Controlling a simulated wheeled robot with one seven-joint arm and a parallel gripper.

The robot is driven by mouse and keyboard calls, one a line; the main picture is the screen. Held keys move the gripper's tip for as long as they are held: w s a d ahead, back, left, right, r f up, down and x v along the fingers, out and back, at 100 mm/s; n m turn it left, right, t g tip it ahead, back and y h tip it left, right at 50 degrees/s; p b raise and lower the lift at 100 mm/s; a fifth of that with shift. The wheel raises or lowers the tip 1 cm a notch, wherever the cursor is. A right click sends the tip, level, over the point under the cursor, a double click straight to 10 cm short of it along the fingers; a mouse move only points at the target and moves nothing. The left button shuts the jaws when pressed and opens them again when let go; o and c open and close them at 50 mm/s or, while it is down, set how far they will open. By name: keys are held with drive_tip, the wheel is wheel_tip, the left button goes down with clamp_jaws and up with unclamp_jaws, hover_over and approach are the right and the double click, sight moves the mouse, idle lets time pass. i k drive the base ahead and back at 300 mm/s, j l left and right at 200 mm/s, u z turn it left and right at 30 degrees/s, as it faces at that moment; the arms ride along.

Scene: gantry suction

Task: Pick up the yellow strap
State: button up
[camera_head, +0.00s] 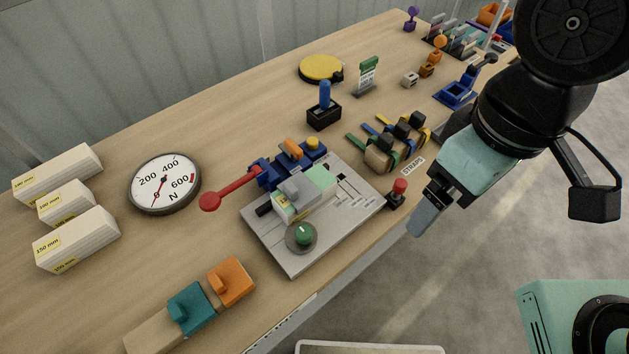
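The yellow strap (383,119) is the farthest of three straps lying side by side near the table's right edge. It passes around a wooden block with a dark buckle on top. A blue strap (369,128) lies beside it, and a green strap (356,143) is nearest. A small white "STRAPS" label (413,165) is on the table in front of them. My gripper (425,216) hangs to the right of and nearer than the straps, apart from them, past the table edge in the picture. It is seen side-on, so its opening is hidden.
A red-knobbed button post (398,192) stands at the table edge between my gripper and the grey fixture plate (292,258). A blue-handled joystick (324,108) and a green sign (368,75) stand beyond. A blue clamp-like device (459,92) is right of the straps.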

sight(417, 119)
drive_tip(key=i+l+u, duration=0.35)
drive_tip(key=l, duration=0.25)
drive_tip(key=i+l+u, duration=0.15)
drive_tip(key=l, duration=0.15)
drive_tip(key=i+l+u, duration=0.2)
drive_tip(key=l, duration=0.15)
drive_tip(key=k+j, duration=0.05)
